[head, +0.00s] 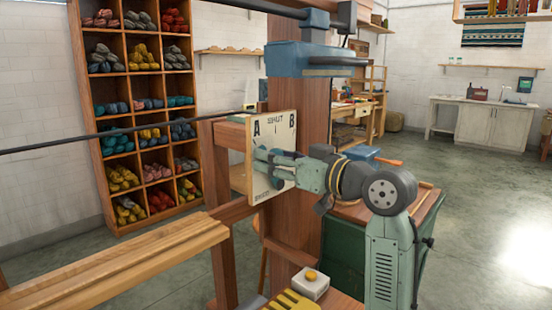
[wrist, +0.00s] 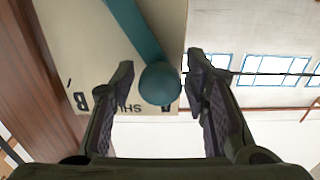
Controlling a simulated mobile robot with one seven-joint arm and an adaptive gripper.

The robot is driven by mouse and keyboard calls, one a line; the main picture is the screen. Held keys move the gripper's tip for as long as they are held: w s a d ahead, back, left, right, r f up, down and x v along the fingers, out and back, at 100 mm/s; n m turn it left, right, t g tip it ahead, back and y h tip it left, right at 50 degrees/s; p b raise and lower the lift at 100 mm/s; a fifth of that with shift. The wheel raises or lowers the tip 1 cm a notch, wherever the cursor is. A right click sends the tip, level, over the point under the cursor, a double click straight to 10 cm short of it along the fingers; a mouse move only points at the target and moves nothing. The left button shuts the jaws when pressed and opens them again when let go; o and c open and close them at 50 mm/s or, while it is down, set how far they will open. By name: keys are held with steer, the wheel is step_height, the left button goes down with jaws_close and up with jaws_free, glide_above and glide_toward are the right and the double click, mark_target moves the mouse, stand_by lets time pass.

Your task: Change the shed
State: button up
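A pale panel (head: 285,190) on the loom's wooden post bears the letters A and B and the word SHUT along its top. In the wrist view this panel (wrist: 75,35) is upside down. A teal lever (wrist: 128,22) with a round teal knob (wrist: 160,84) stands in front of it. My gripper (head: 268,163) is at the panel's face and covers its middle in the head view. In the wrist view its open fingers (wrist: 160,66) are on either side of the knob, with narrow gaps showing. The knob looks nearest the A side, though the viewing angle makes its exact setting unclear.
Wooden loom beams (head: 120,265) fill the lower left. A white box with a yellow button (head: 311,284) sits low in front. A green cabinet (head: 345,255) stands behind my arm. A tall shelf of wool skeins (head: 150,125) is at the back left. Floor at the right is clear.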

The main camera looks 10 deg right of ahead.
jaws_close()
stand_by(0.6)
